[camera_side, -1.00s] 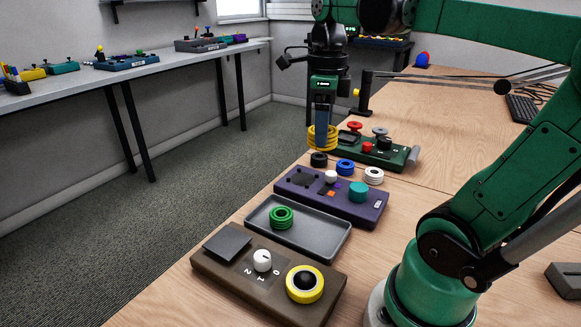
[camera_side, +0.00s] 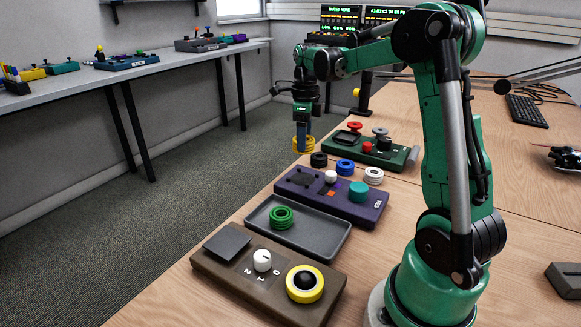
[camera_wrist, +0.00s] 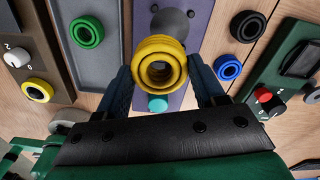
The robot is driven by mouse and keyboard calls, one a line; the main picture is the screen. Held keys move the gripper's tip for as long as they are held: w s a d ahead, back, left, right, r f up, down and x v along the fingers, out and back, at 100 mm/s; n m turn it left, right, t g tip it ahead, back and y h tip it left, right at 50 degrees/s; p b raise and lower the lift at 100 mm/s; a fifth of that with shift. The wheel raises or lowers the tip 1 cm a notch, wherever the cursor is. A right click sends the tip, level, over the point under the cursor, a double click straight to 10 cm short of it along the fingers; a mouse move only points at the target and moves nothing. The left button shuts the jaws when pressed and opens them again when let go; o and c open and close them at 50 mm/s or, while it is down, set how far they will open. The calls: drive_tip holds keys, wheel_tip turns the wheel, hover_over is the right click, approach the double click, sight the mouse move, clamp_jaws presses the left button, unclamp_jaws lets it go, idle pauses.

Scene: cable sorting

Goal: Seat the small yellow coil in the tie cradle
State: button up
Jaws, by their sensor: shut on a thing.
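The small yellow coil (camera_side: 303,146) is held in the air by my gripper (camera_side: 303,138). In the wrist view the yellow coil (camera_wrist: 160,65) sits between the two dark fingers of my gripper (camera_wrist: 160,75), its hole facing the camera. The tie cradle looks to be the dark patch with small posts (camera_side: 303,178) on the purple box. In the wrist view this dark part (camera_wrist: 174,20) shows just beyond the coil and is partly hidden by it. The coil is apart from the box in the side view.
The purple box (camera_side: 345,208) also bears a teal knob (camera_side: 359,192). Black (camera_side: 319,160), blue (camera_side: 345,167) and white (camera_side: 373,175) coils lie behind it. A green coil (camera_side: 281,218) lies in the grey tray (camera_side: 335,243). A brown box (camera_side: 225,268) and a green box (camera_side: 393,160) stand nearby.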

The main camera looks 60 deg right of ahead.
drive_tip(key=shift+w+d+f, duration=0.2)
drive_tip(key=shift+d+f, duration=0.2)
drive_tip(key=shift+f, duration=0.2)
drive_tip(key=shift+w+d+f, duration=0.15)
drive_tip(key=shift+d+f, duration=0.2)
drive_tip(key=shift+f, duration=1.55)
drive_tip(key=shift+f, duration=0.45)
drive_tip(key=shift+f, duration=0.75)
drive_tip(key=shift+f, duration=0.1)
drive_tip(key=shift+f, duration=0.45)
drive_tip(key=o, duration=1.4)
